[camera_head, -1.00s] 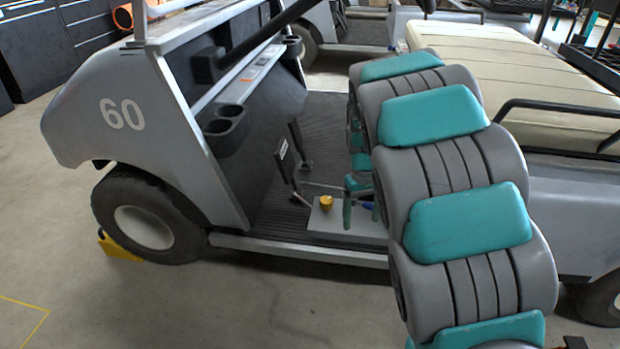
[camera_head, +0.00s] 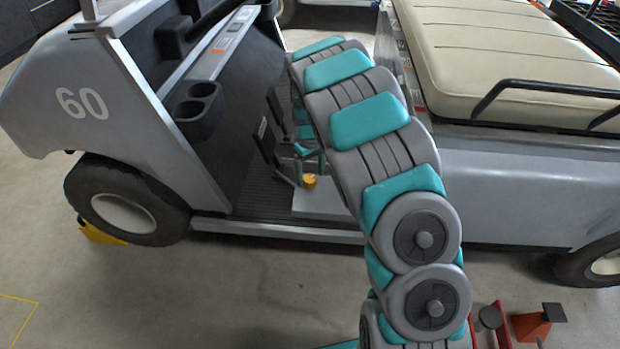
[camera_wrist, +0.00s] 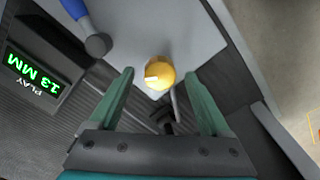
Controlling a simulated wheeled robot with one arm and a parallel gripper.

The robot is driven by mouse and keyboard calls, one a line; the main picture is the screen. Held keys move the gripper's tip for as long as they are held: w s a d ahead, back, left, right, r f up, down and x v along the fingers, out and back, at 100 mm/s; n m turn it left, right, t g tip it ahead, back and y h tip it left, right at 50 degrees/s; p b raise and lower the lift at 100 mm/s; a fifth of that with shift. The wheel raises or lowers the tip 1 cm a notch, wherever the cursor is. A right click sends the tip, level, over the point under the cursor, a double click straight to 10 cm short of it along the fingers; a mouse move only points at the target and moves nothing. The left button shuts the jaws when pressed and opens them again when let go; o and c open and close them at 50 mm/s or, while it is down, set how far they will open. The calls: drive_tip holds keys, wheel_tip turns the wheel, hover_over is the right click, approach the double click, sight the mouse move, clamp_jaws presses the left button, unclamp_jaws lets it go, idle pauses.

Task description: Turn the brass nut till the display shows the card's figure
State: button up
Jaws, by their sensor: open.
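The brass nut (camera_head: 309,181) sits on a pale plate (camera_head: 325,204) on the cart floor. In the wrist view the nut (camera_wrist: 160,72) is round with a pale mark on its face. My gripper (camera_wrist: 159,77) is open, with its green fingers on either side of the nut and visible gaps between. Whether the fingertips are level with the nut or above it I cannot tell. The display (camera_wrist: 35,75), a dark box at the left of the wrist view, shows green text, turned over, that seems to read 13 MM, with the word PLAY. I cannot make out the card.
A blue-handled tool with a grey round head (camera_wrist: 98,45) lies left of the nut. Black pedals (camera_head: 265,140) stand beyond the plate. The cart's bench seat (camera_head: 500,65) is at the right. A yellow wheel chock (camera_head: 100,233) sits by the front wheel.

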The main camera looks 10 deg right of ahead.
drive_tip(key=shift+f, duration=1.35)
drive_tip(key=shift+c, duration=0.3)
clamp_jaws()
drive_tip(key=shift+m, duration=0.3)
drive_tip(key=m, duration=0.4)
drive_tip(key=shift+m, duration=0.3)
drive_tip(key=m, duration=0.5)
drive_tip(key=shift+a+b, duration=0.1)
drive_tip(key=shift+b, duration=0.2)
drive_tip(key=shift+m, duration=0.3)
